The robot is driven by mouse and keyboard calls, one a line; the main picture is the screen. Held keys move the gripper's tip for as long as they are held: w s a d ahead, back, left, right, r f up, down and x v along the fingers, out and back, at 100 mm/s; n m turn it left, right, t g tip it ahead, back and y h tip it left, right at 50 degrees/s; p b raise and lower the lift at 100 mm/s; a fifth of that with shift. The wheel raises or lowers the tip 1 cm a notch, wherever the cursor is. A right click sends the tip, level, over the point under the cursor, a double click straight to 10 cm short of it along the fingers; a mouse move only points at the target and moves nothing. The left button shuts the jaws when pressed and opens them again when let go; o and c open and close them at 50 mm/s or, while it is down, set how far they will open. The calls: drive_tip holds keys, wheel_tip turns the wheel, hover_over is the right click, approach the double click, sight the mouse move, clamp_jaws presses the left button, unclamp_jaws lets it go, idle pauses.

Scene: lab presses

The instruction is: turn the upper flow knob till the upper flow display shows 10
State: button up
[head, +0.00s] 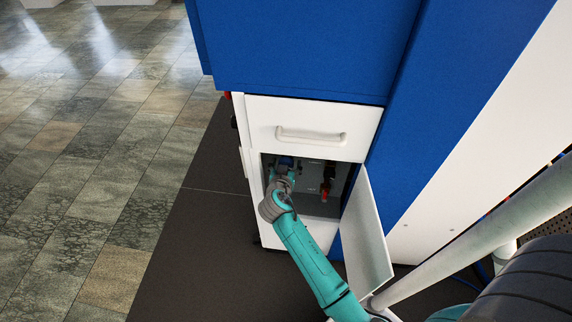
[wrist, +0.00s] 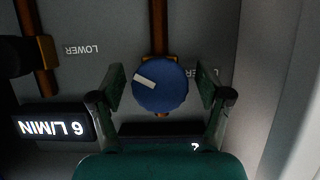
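In the wrist view, a round blue knob (wrist: 160,84) with a white pointer mark sits on a grey panel, its label half hidden behind it. My gripper (wrist: 160,88) is open, one finger on each side of the knob, with a narrow gap visible at each side. Below the knob, a dark display (wrist: 160,129) is mostly hidden by my gripper; only part of one lit character shows. A second display (wrist: 52,126) at left reads 6 L/MIN upside down, near a LOWER label (wrist: 81,49). In the head view, my gripper (head: 284,172) is inside the open compartment.
A dark knob or valve (wrist: 14,56) is at the left edge of the wrist view, beside brown pipes. In the head view, an open white door (head: 368,235) stands right of my arm, and a white drawer (head: 315,127) is above the opening. Floor at left is clear.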

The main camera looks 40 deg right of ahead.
drive_tip(key=c, duration=1)
drive_tip(key=shift+o, duration=0.2)
drive_tip(key=shift+n+g, duration=0.3)
drive_tip(key=shift+n, duration=0.2)
drive_tip(key=o, duration=1.2)
drive_tip(key=shift+c, duration=0.2)
drive_tip(key=v, duration=1.2)
drive_tip(key=shift+a+f, duration=0.15)
